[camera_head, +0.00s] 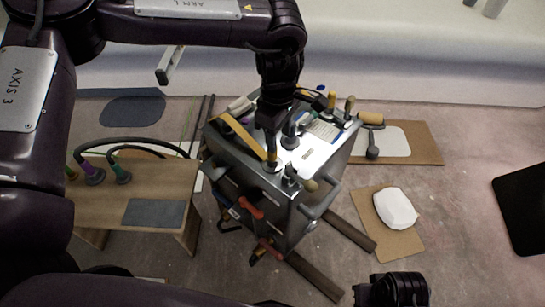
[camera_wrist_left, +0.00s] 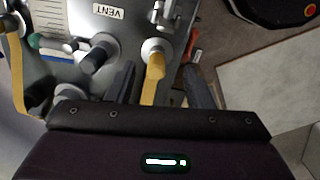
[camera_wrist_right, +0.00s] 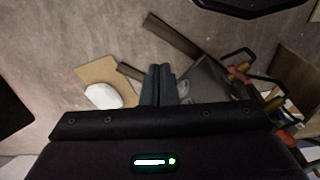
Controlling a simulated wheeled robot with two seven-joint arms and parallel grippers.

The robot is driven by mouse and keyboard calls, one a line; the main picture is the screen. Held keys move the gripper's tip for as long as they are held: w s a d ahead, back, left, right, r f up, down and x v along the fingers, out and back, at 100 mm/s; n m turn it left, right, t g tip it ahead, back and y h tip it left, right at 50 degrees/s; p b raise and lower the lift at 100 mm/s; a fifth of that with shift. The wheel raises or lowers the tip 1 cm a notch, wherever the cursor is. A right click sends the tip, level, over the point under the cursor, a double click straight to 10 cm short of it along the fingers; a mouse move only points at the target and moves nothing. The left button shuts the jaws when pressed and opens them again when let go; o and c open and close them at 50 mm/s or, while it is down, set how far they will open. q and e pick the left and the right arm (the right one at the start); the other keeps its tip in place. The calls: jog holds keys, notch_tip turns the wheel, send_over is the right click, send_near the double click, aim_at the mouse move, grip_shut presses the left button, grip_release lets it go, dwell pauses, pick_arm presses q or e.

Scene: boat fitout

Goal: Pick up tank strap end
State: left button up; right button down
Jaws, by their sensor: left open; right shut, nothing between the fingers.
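A metal tank (camera_head: 315,155) stands on the floor, with a yellow strap (camera_head: 240,135) lying over its top. My left gripper (camera_head: 271,140) reaches down over the tank top. In the left wrist view its open fingers (camera_wrist_left: 161,88) are either side of a yellow piece (camera_wrist_left: 154,73), seemingly the strap end, beside a round pale fitting (camera_wrist_left: 156,47). I cannot tell whether the fingers touch it. Another yellow band (camera_wrist_left: 15,75) shows at that view's left. My right gripper (camera_wrist_right: 160,84) is shut and empty, away from the tank; its wrist part shows at the head view's bottom right.
Dark fittings and handled tools crowd the tank top. Clamps with orange-red handles (camera_head: 250,208) hang at its front. A wooden bench (camera_head: 90,205) with hoses stands left. A white block (camera_head: 395,208) lies on cardboard at right. Bare floor (camera_head: 450,215) lies farther right.

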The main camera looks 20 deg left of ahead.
aim_at(272, 155)
pick_arm(q)
jog(key=shift+w+a+r, duration=0.15)
jog(key=shift+a+r, duration=0.25)
jog(key=shift+a, duration=0.4)
jog(key=shift+a+f, duration=0.15)
notch_tip(272, 155, down, 3)
jog(key=shift+w+r+b, duration=0.1)
jog(key=shift+r+b, duration=0.1)
jog(key=shift+b, duration=0.1)
jog(key=f, duration=0.4)
jog(key=shift+w+f+b, duration=0.2)
jog(key=shift+f+b, duration=0.2)
jog(key=shift+r, duration=0.1)
grip_shut()
pick_arm(e)
jog(key=shift+a+r+t, duration=0.3)
jog(key=shift+a+r, duration=0.2)
jog(key=shift+r, duration=0.05)
